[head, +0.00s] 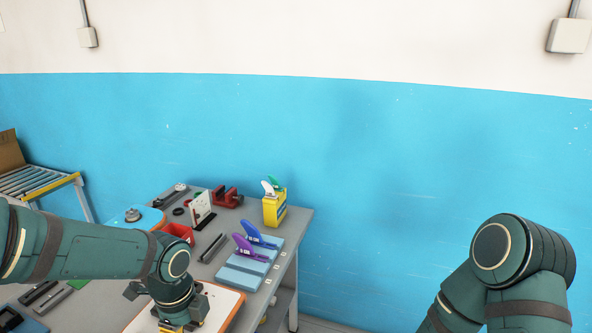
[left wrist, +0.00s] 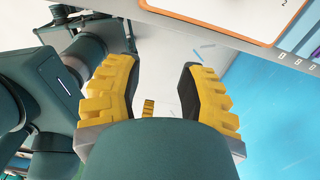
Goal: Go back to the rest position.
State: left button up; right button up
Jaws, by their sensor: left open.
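My left gripper (head: 181,327) hangs at the bottom of the head view, over the near part of the grey table (head: 217,192). The head view cuts off its fingertips. In the left wrist view its yellow fingers (left wrist: 157,80) stand apart with nothing between them. An orange-edged white board (head: 226,310) lies on the table beside and partly behind this gripper; an orange-edged board corner (left wrist: 235,14) also shows at the top of the left wrist view. My right arm shows at the lower right of the head view, bent, with its gripper out of the picture.
Light blue blocks (head: 237,277) hold a purple fin (head: 250,252) and a blue fin (head: 258,238). A yellow box (head: 274,209) with white and green fins stands at the far right corner. A red vise (head: 228,198) and red bin (head: 178,232) are further left. Right of the table is clear.

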pick_arm(q)
jog(key=s+d+f+n+h+b, duration=0.1)
jog(key=s+d+f+n, duration=0.1)
jog(key=f+n, duration=0.5)
jog(key=s+d+f+n+t+h, duration=0.1)
jog(key=s+d+f+n, duration=0.2)
jog(key=d+f+n, duration=0.2)
jog(key=s+d+f+n+t+h+b, duration=0.1)
jog(key=d+f+n, duration=0.3)
jog(key=f+n, duration=0.6)
notch_tip(320, 180, down, 4)
jog(key=shift+s+f+n+h+b, duration=0.3)
jog(key=shift+s+n+h, duration=0.1)
jog(key=shift+s, duration=0.5)
pick_arm(e)
jog(key=f, duration=0.1)
jog(key=s+f, duration=0.1)
jog(key=shift+f, duration=0.35)
pick_arm(q)
jog(key=shift+r, duration=0.1)
